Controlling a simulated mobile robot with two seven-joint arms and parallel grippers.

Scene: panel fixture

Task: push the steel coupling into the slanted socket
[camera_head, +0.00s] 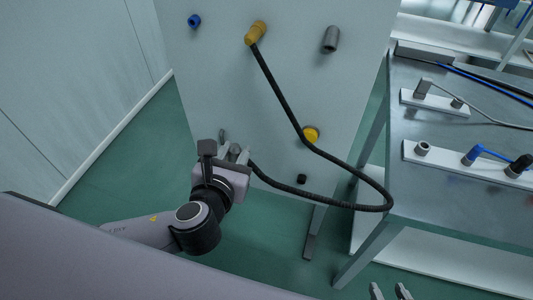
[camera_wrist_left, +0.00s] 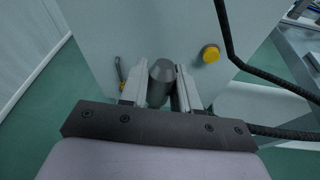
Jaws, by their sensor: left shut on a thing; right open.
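My left gripper (camera_head: 234,148) is shut on the steel coupling, low in front of the white panel (camera_head: 290,95). In the left wrist view the coupling (camera_wrist_left: 160,82) is a dark grey cylinder between the two fingers, its tip pointing toward the panel. A black hose (camera_head: 380,206) comes from behind this gripper. A grey cylindrical socket (camera_head: 331,40) stands out at a tilt from the panel's upper right; it looks like the slanted socket, well above and right of the coupling. My right gripper (camera_head: 390,291) is open and empty at the bottom edge, only its fingertips showing.
The hose loops right and up to a yellow fitting (camera_head: 256,32) on the panel. The panel also carries a blue fitting (camera_head: 194,21), a yellow disc (camera_head: 311,134) and a small black fitting (camera_head: 302,179). A metal bench (camera_head: 455,195) with white fixture strips stands right.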

